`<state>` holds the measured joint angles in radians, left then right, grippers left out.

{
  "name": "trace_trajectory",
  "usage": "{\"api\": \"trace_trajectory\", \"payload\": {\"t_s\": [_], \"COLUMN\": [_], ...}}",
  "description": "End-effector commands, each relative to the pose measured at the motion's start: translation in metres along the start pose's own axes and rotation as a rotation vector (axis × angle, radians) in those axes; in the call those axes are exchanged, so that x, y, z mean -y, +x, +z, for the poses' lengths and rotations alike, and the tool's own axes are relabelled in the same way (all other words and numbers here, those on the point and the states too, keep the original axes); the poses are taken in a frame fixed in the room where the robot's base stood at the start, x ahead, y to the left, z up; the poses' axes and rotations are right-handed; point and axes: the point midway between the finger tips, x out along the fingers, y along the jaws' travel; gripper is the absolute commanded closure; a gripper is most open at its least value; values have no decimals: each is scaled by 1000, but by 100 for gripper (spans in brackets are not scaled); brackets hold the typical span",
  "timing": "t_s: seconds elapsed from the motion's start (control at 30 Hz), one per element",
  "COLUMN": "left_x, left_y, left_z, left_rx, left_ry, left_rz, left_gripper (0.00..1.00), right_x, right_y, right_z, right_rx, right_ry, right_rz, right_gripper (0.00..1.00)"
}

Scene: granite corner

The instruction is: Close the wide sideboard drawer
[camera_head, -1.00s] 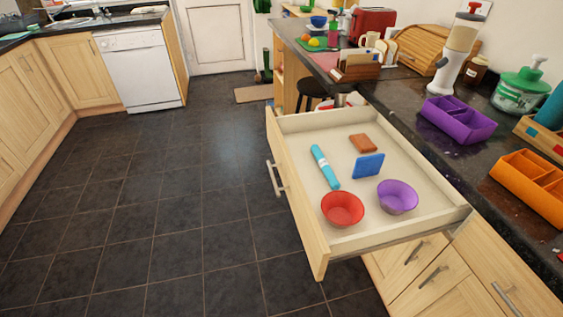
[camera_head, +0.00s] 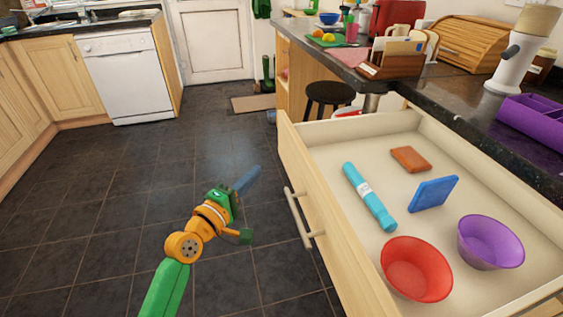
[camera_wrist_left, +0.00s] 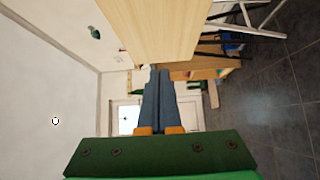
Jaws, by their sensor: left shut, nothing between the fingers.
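The wide sideboard drawer (camera_head: 318,222) stands pulled far out on the right of the head view. Its pale wood front carries a bar handle (camera_head: 297,217). My left gripper (camera_head: 251,177) is shut and empty, to the left of the drawer front and apart from it in the head view. In the left wrist view the closed fingers (camera_wrist_left: 158,82) point toward a light wood panel (camera_wrist_left: 155,28), which looks like the drawer front. My right gripper is not in view.
The drawer holds a red bowl (camera_head: 416,269), a purple bowl (camera_head: 489,243), a turquoise tube (camera_head: 369,197), a blue block (camera_head: 433,194) and a brown block (camera_head: 410,159). A black stool (camera_head: 329,94) stands behind it. The tiled floor to the left is clear.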

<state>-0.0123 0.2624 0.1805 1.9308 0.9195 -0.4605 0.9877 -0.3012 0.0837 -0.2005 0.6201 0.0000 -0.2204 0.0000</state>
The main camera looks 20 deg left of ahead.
Motion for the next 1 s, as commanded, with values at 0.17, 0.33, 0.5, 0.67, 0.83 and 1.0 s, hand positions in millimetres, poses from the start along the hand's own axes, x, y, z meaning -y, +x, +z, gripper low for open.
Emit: {"api": "trace_trajectory", "payload": {"t_s": [0.17, 0.33, 0.5, 0.67, 0.83, 1.0], "left_x": [2, 0, 1, 2, 2, 1], "left_y": [39, 62, 73, 74, 74, 75], "left_z": [0, 17, 27, 29, 28, 30], "left_rx": [-1, 2, 0, 0, 0, 0], "left_ry": [0, -1, 1, 3, 3, 3], "left_rz": [1, -2, -2, -3, -3, -3], "left_gripper": [100, 100, 100, 100, 100, 100], "right_x": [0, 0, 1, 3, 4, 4], "right_y": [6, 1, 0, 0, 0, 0], "right_z": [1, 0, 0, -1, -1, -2], "right_rx": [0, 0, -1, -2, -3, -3], "right_ry": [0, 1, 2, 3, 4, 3], "right_rz": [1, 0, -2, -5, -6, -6], "right_gripper": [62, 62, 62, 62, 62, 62]}}
